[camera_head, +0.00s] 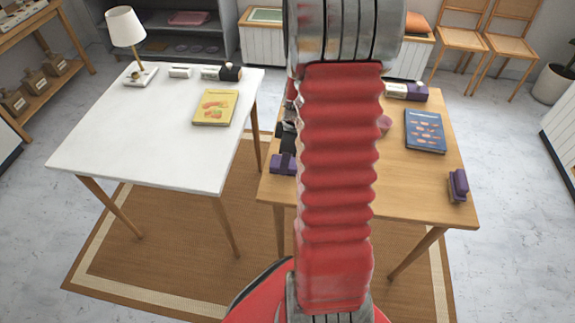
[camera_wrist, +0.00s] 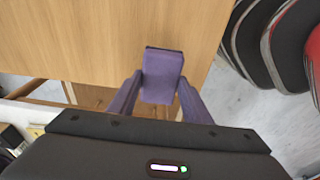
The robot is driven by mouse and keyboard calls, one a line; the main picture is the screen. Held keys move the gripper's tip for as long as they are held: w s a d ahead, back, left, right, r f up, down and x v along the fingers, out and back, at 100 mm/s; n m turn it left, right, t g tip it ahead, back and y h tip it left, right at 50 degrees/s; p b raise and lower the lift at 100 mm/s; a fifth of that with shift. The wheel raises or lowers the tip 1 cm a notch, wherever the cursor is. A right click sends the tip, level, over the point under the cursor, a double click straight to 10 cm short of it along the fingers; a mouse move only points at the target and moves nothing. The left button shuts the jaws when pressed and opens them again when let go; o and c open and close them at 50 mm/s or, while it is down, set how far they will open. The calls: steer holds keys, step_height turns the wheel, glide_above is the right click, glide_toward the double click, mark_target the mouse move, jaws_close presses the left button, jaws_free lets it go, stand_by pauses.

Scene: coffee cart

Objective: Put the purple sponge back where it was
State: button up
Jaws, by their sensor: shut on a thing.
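A purple sponge (camera_wrist: 163,64) is between the two purple fingers of my gripper (camera_wrist: 160,80) in the wrist view. The fingers are shut on its sides. The wooden table (camera_wrist: 105,40) is beneath it, and I cannot tell whether the sponge touches the top. In the camera_head view, a purple shape (camera_head: 283,164) shows at the left side of the wooden table (camera_head: 415,190), beside my red arm. It is partly hidden, and I cannot tell whether it is sponge or fingers.
A purple block (camera_head: 459,185) stands at the wooden table's right edge. A blue book (camera_head: 425,131), a pink cup (camera_head: 384,124) and a white-and-purple item (camera_head: 407,91) are further back. The white table (camera_head: 150,130) at left holds a yellow book (camera_head: 215,107) and a lamp (camera_head: 127,30).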

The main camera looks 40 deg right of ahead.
steer(key=shift+f, duration=1.85)
steer(key=shift+f, duration=0.1)
steer(key=o, duration=1)
steer(key=r, duration=0.4)
steer(key=s+r, duration=0.1)
steer(key=r, duration=0.3)
steer(key=d+r, duration=0.1)
steer(key=r, duration=0.3)
steer(key=shift+s, duration=0.2)
steer(key=shift+r, duration=0.1)
